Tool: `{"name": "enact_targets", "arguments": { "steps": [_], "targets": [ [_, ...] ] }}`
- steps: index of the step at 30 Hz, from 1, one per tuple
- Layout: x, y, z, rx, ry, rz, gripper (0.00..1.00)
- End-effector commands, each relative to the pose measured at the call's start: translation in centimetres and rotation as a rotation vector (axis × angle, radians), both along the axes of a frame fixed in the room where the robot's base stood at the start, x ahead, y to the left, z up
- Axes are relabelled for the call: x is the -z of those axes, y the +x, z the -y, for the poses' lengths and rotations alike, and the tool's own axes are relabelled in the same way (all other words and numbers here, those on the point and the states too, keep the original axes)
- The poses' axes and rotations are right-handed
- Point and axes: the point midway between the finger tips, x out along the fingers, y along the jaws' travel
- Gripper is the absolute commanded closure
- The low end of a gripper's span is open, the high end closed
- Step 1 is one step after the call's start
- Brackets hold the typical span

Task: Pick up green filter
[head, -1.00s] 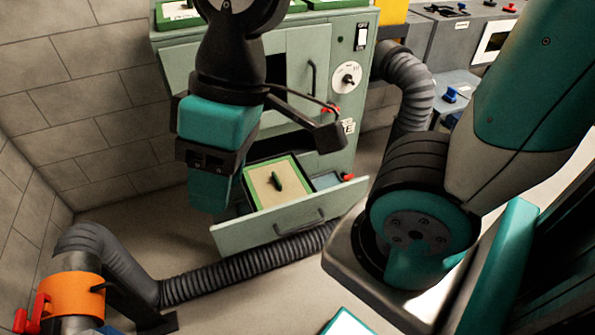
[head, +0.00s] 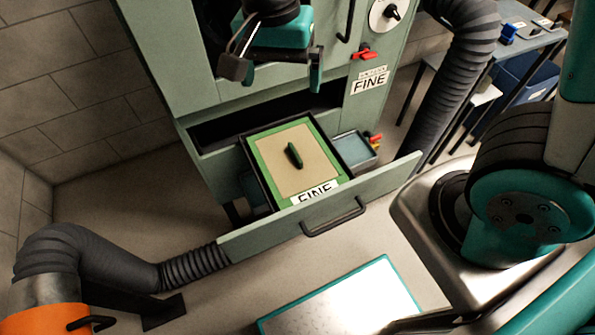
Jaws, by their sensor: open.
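The green filter (head: 272,172) is a flat panel with a green frame, a tan face and a dark green handle in its middle. It lies face up in the open drawer (head: 275,233) of the green cabinet, inside a dark-edged bay. A white label reading FINE shows at its front edge. My gripper (head: 275,72) is open and empty at the top of the head view, in front of the cabinet. It shows above the filter in the picture and is apart from it. The upper part of my arm is cut off by the frame.
A small grey-blue tray (head: 354,150) sits right of the filter in the drawer. Grey ducts stand at left (head: 85,255) and right (head: 450,85). A red lever (head: 366,52) is on the cabinet (head: 165,55). A teal-edged white panel (head: 345,300) shows below.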

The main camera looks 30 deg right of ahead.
Motion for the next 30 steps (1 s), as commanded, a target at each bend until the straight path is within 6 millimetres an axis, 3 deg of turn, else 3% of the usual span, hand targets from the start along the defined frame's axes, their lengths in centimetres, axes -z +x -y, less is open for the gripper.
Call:
{"name": "enact_targets", "arguments": {
  "steps": [1, 3, 6, 10, 17, 24, 30],
  "targets": [
    [4.0, 1.3, -0.5, 0.146, -0.064, 0.007, 0.00],
    [6.9, 2.8, -0.9, 0.363, -0.148, 0.046, 0.00],
    [10.2, 4.3, -1.3, 0.610, -0.238, 0.115, 0.00],
    [12.5, 5.3, -1.8, 0.808, -0.302, 0.190, 0.00],
    [15.3, 5.7, -1.0, 0.895, -0.329, 0.227, 0.00],
    [20.4, 5.6, 1.2, 0.892, -0.329, 0.223, 0.00],
    [23.5, 5.7, 2.4, 0.891, -0.326, 0.224, 0.00]
  ]
}}
